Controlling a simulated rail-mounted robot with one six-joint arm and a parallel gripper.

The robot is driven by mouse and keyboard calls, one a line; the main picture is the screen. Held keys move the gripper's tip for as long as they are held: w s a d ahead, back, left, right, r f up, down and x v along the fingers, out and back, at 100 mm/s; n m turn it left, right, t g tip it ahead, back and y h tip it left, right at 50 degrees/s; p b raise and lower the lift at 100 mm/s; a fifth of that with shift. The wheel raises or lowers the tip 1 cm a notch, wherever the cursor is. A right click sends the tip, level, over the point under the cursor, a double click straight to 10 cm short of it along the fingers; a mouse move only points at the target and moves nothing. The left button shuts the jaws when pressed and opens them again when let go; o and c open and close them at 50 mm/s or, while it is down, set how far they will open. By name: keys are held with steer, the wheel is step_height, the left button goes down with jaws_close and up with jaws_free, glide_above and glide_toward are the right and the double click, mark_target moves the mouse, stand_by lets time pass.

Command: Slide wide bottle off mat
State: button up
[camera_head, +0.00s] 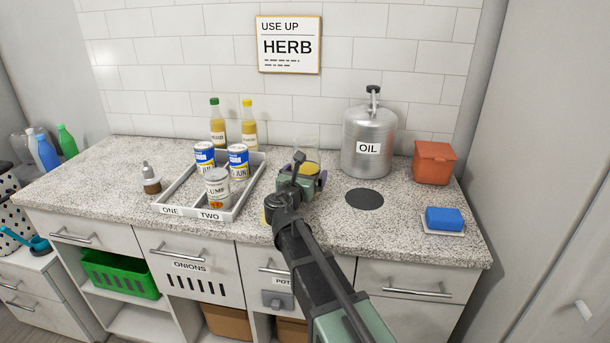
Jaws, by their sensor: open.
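The dark round mat (364,199) lies on the speckled counter, with nothing standing on it. A wide silver metal container labelled OIL (362,132) stands upright just behind the mat, apart from my gripper. A clear jar with yellow contents (308,166) stands to the left of the mat, partly hidden by my gripper. I cannot tell which of these is the wide bottle. My gripper (301,176) is open, over the counter to the left of the mat. Its fingertips are partly hidden, and I cannot tell whether it touches the jar.
A divided tray (236,207) labelled ONE and TWO holds several cans at left. Two yellow bottles (218,125) stand behind it, and a small dropper bottle (151,180) left of it. An orange tub (433,163) and a blue sponge (444,218) are at right.

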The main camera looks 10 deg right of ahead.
steer(key=v, duration=1.1)
steer(key=shift+w, duration=0.1)
